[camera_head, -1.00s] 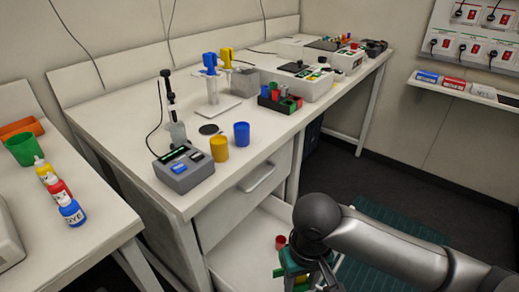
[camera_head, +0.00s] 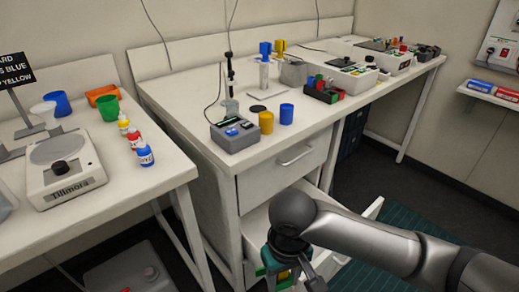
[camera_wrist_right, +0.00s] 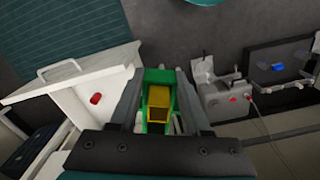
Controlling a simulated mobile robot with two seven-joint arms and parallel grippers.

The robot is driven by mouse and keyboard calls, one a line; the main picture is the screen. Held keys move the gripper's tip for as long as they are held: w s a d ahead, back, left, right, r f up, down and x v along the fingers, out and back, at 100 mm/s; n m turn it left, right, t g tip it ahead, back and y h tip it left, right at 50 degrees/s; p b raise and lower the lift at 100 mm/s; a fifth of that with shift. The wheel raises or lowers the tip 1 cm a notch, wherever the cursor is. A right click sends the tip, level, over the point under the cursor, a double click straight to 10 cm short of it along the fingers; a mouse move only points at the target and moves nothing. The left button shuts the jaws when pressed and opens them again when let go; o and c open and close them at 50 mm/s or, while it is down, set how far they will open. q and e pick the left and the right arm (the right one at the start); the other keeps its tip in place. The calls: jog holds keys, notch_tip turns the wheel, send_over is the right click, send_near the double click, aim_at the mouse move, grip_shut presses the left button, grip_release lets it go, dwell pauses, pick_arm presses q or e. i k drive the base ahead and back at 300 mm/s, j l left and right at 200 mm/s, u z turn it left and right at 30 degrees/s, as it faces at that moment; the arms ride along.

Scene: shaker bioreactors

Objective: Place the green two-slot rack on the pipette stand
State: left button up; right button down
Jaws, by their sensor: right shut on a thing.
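My right gripper (camera_head: 287,277) is low in front of the bench, near the open drawer. It is shut on the green two-slot rack (camera_wrist_right: 156,75). In the right wrist view the rack sits between the two fingers, with a yellow block-like thing in it. In the head view the rack (camera_head: 269,260) is partly hidden by my arm. The white pipette stand (camera_head: 264,76) stands on the bench, well apart from the rack, with a blue and a yellow pipette at its top. My left gripper is not in view.
The open drawer (camera_wrist_right: 75,120) holds a small red piece (camera_wrist_right: 96,98). Blue (camera_head: 286,113) and yellow (camera_head: 266,122) cups and a grey device (camera_head: 235,135) stand at the bench's near edge. A dark rack (camera_head: 322,92) of coloured blocks lies right of the stand. A left table holds a scale (camera_head: 65,170) and dye bottles.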

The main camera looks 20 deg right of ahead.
aim_at(300, 107)
jog(key=u, duration=2.4)
jog(key=k+l+u, duration=0.4)
jog(key=u, duration=0.2)
jog(key=k+l, duration=0.25)
jog(key=k, duration=0.25)
jog(key=k+l, duration=0.25)
jog(key=k, duration=0.2)
jog(key=k+l, duration=0.3)
jog(key=k, duration=0.2)
jog(key=k+l, duration=0.25)
jog(key=k, duration=0.2)
jog(key=k+l, duration=0.25)
jog(key=k, duration=0.25)
jog(key=k+l, duration=0.25)
jog(key=k, duration=0.2)
